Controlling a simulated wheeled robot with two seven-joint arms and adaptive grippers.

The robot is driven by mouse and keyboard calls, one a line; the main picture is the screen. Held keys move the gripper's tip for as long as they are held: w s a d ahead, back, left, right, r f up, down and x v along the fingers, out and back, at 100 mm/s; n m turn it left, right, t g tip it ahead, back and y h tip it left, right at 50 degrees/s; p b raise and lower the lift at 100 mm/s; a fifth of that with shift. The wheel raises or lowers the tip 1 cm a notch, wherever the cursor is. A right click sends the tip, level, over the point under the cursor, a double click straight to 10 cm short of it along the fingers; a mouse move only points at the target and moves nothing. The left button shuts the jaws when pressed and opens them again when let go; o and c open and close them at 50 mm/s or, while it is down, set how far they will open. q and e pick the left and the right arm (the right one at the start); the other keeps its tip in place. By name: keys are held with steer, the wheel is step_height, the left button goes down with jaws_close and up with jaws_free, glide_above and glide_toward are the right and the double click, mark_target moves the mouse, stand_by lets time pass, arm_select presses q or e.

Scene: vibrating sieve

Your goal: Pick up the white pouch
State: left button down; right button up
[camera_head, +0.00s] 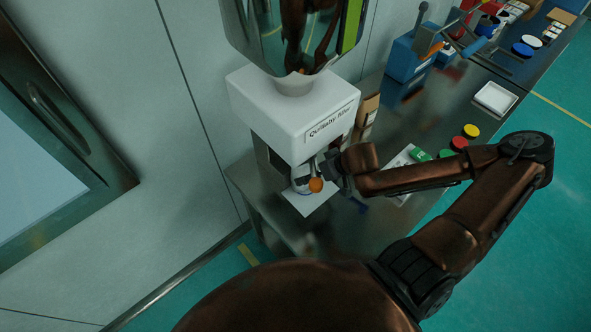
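A small whitish item with a bluish lower edge (301,185) is under the head of the white machine labelled "Quality filler" (292,112). It may be the white pouch, but it is too small and partly covered to be sure. My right gripper (328,182) reaches in from the right beside this item, at the front of the machine. Its fingers are small and dark, and I cannot tell whether they are open or touching the item. An orange ball-shaped knob (316,185) is right at the fingers. My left gripper is not in view.
Red, yellow and green lids (459,143), a white tray (495,98), a brown box (368,110) and a blue device (408,60) are to the right. A wall is on the left.

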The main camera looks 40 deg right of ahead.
mark_target(304, 174)
steer(key=shift+w+b+x, duration=0.2)
steer(key=shift+b+x, duration=0.95)
steer(key=shift+x, duration=0.85)
steer(key=b+x, duration=0.1)
steer(key=x, duration=0.3)
steer(key=shift+d+b, duration=0.15)
steer(key=shift+b, duration=0.2)
steer(key=shift+c, duration=0.6)
steer(key=c, duration=1.4)
steer(key=shift+s+r, duration=0.1)
